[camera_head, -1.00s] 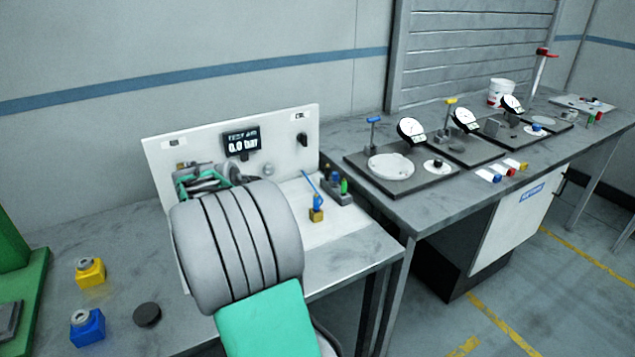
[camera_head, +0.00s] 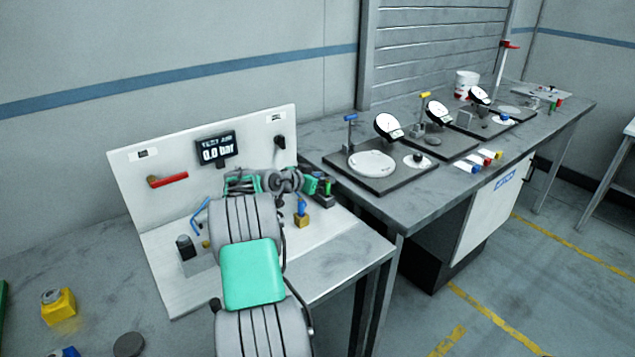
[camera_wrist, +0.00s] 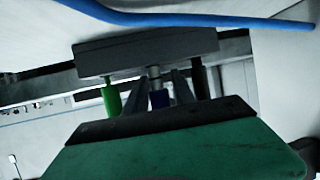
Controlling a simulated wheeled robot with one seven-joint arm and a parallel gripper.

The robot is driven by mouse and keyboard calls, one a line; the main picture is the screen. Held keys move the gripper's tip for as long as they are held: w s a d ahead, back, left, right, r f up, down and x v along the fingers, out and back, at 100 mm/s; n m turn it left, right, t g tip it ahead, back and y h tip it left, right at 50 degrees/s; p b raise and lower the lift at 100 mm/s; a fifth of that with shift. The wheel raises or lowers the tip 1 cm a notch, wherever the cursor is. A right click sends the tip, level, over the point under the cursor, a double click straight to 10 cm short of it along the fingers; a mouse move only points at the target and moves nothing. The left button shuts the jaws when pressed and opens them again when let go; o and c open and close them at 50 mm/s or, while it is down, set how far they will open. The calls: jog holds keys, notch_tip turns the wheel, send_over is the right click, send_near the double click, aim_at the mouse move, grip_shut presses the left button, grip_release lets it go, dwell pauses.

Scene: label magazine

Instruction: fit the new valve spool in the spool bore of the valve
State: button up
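In the wrist view my gripper (camera_wrist: 159,85) points at a grey rack block (camera_wrist: 150,48). Which piece is the new spool, I cannot tell. A grey block with a black cylinder (camera_head: 185,247), perhaps the valve, stands left; its bore is not visible.
A brass block with a blue top (camera_head: 301,219) stands close beside the rack. A blue hose (camera_wrist: 190,19) crosses the wrist view above the rack. The white panel (camera_head: 125,200) with a red lever (camera_head: 168,180) and a 0.0 bar display (camera_head: 216,148) stands behind.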

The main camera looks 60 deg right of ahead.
grip_shut()
jog(key=shift+r, duration=0.2)
dwell(0.5)
